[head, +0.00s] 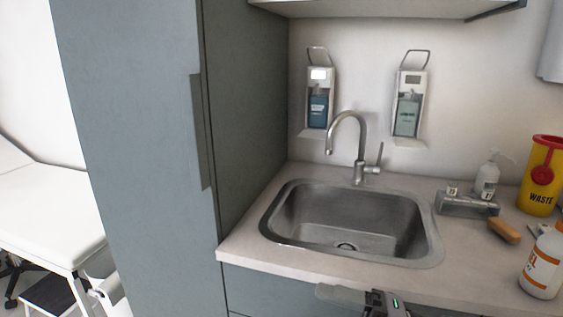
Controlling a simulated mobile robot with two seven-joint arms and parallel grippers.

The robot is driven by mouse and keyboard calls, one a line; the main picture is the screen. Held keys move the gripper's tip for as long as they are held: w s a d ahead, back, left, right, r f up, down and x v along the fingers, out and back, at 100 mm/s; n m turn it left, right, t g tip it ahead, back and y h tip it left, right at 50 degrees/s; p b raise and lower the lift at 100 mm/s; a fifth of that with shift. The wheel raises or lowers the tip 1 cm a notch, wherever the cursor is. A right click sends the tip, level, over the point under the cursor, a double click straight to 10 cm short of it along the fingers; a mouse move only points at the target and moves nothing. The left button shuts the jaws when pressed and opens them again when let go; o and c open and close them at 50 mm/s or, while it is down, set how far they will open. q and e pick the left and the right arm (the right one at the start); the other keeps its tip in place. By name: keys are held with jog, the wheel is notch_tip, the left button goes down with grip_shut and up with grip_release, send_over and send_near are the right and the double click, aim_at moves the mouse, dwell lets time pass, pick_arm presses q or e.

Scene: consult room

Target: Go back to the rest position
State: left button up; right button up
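One of my grippers, apparently the right one (375,303), just enters at the bottom edge, in front of the counter. Only a grey piece and a dark part with a small green light show. Its fingertips are not clear, so I cannot tell whether it is open or shut. No held object is visible. My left gripper is not seen. A white rounded part at the lower left edge is cut off, and I cannot tell what it is.
A counter (478,264) holds a steel sink (347,222) with a tap (360,150). At right stand a yellow waste bin (540,180), a pump bottle (487,178), a brush (504,230) and a white-orange bottle (543,265). A tall grey cabinet (140,150) separates the sink from a white couch (50,215).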

jog(key=s+d+f+m+t+h, duration=0.3)
jog(key=d+f+m+t+h, duration=0.35)
jog(key=m, duration=0.65)
jog(key=s+d+f+m+t+h, duration=0.2)
jog(key=d+f+m+t+h, duration=0.2)
jog(key=f+m+h, duration=0.6)
jog(key=s+d+f+m+g, duration=0.2)
jog(key=s+f+m+g, duration=0.3)
jog(key=s+f, duration=0.4)
jog(key=shift+s+d+f+m, duration=0.2)
jog(key=shift+s+f+m, duration=0.2)
jog(key=shift+f+m, duration=0.35)
